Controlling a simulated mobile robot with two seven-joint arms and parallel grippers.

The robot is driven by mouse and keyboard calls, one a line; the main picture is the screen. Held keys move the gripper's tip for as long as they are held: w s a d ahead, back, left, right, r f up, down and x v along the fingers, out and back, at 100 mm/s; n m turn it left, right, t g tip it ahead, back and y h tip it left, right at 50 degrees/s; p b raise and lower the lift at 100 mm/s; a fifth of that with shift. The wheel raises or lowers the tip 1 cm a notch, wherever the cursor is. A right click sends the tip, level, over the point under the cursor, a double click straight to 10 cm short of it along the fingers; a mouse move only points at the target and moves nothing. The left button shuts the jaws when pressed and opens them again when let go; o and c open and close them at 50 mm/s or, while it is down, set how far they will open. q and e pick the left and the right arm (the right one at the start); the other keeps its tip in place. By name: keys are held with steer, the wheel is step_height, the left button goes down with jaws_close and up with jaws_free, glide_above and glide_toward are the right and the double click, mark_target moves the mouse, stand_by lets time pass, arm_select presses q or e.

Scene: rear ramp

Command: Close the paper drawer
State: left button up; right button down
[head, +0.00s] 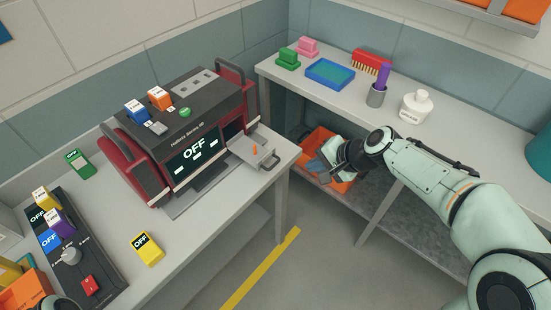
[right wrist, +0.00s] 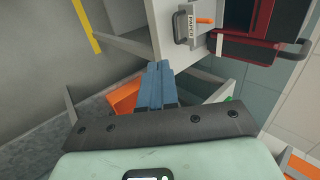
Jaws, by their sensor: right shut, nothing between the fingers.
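The paper drawer (head: 250,150) is a light grey tray with a handle and an orange piece on it. It sticks out from the right side of the front of the red and black machine (head: 190,130), so it is open. In the right wrist view the drawer (right wrist: 203,28) shows at the top, beyond the fingertips and to their right. My right gripper (head: 318,165) is shut and empty, to the right of the drawer and apart from it, past the table's edge. Its blue fingers (right wrist: 156,85) lie together in the wrist view. My left gripper is not in view.
The drawer hangs over the grey table (head: 215,215) near its right edge. An orange bin (head: 342,184) stands on a low shelf behind my right gripper. The back counter (head: 285,72) holds stamps, a blue tray, a brush, a cup and a bottle.

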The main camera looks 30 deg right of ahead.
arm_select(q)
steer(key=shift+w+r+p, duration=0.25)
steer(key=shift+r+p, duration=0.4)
arm_select(e)
steer(key=w+r+x, duration=0.1)
steer(key=x, duration=1.1)
steer(key=shift+w+a, duration=0.35)
steer(key=shift+a, duration=0.05)
